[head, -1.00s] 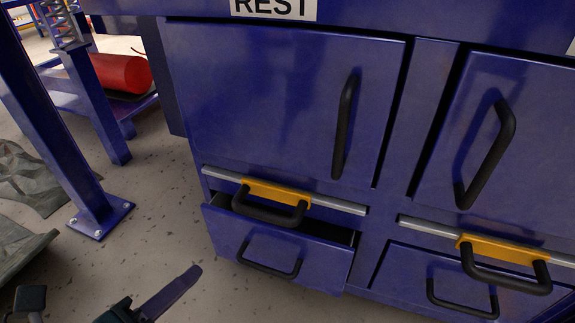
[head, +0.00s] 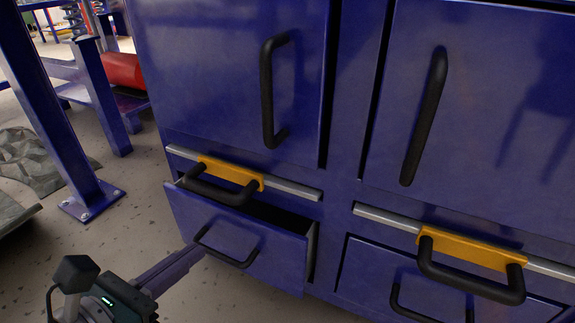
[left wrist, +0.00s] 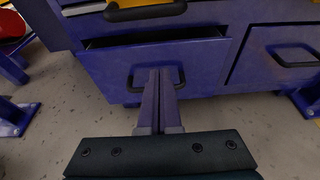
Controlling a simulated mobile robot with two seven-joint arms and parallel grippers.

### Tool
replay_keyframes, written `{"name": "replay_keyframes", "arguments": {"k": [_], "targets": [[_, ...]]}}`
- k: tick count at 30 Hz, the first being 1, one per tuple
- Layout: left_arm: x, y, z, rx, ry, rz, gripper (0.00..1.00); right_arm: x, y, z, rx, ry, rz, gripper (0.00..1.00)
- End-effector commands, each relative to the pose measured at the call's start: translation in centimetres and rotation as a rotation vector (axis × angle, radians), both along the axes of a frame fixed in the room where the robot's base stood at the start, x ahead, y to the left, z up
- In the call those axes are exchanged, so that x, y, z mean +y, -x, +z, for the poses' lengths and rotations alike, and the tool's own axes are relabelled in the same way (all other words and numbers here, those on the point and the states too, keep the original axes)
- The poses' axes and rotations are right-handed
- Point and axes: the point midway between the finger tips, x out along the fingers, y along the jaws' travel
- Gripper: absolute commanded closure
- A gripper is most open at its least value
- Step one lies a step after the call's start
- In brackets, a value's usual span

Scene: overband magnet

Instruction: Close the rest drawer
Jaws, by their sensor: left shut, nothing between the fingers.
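The rest drawer (head: 225,222) is the blue lower-left drawer of the cabinet, pulled part way out, with a dark gap along its top. Its black handle (head: 228,250) is on the front face. In the left wrist view the drawer front (left wrist: 205,70) fills the upper middle. My left gripper (head: 196,252) is shut and empty, its fingers pointing at the drawer front near the handle. In the left wrist view the fingertips (left wrist: 160,72) overlap the handle; I cannot tell whether they touch. My right gripper is not in view.
A yellow bracket with a black handle (head: 228,172) sits on a grey rail above the drawer. A similar bracket (head: 470,252) and a shut drawer (head: 400,282) are to the right. Blue doors (head: 235,75) stand above. A blue post (head: 50,110) stands left; speckled floor lies between.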

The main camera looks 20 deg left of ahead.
Motion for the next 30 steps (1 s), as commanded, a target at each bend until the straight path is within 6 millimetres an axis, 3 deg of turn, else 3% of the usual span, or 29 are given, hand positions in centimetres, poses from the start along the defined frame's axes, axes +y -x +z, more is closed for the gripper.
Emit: {"name": "replay_keyframes", "arguments": {"k": [1, 6, 12, 30], "targets": [[-0.1, -1.2, -0.8, -0.004, -0.001, -0.002, 1.0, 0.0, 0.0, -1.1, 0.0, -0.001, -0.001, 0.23], [-0.3, -4.3, -1.2, -0.004, 0.0, -0.002, 1.0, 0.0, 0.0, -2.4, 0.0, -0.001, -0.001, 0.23], [-0.5, -6.5, -1.1, -0.001, 0.0, -0.001, 1.0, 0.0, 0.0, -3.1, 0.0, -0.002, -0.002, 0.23], [-0.6, -7.7, -1.0, -0.001, 0.0, -0.001, 1.0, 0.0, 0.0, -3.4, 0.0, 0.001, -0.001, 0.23]]}}
